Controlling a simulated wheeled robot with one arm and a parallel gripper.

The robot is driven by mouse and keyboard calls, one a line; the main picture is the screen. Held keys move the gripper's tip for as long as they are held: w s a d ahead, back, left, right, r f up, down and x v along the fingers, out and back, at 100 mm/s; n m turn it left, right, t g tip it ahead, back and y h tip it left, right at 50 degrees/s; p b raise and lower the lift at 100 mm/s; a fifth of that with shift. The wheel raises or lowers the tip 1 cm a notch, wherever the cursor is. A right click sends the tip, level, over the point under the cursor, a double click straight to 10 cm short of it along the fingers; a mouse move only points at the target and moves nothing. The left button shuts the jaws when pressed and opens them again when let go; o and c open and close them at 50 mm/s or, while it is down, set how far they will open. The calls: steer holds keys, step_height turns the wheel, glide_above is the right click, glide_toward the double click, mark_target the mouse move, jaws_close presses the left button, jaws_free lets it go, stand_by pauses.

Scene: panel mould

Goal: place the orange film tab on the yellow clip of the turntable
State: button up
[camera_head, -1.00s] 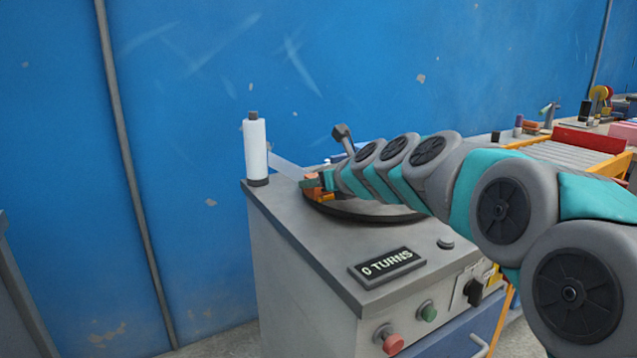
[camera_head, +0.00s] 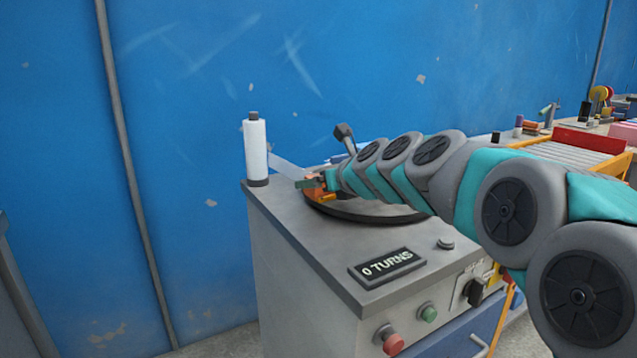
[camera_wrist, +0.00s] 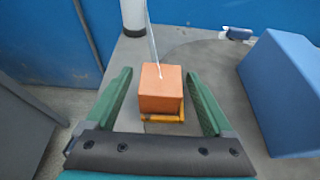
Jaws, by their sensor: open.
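The orange film tab (camera_wrist: 161,88) is a small block between the open green fingers of my gripper (camera_wrist: 163,103) in the wrist view, with a gap showing on each side. A strip of clear film runs from the tab to the white film roll (camera_head: 256,150). The yellow clip (camera_wrist: 163,118) shows just under and in front of the tab; whether the tab rests on it is hard to tell. In the head view my gripper (camera_head: 312,184) is at the left edge of the dark turntable (camera_head: 350,214), and its fingers partly hide the tab.
The grey machine carries a "0 TURNS" display (camera_head: 387,267), a red button (camera_head: 391,341) and a green button (camera_head: 428,312). A blue block (camera_wrist: 283,92) stands right of my gripper in the wrist view. A blue wall is behind. A cluttered bench is at the right.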

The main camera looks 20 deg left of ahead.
steer(key=v, duration=1.1)
steer(key=shift+s+d, duration=0.2)
steer(key=shift+d, duration=0.05)
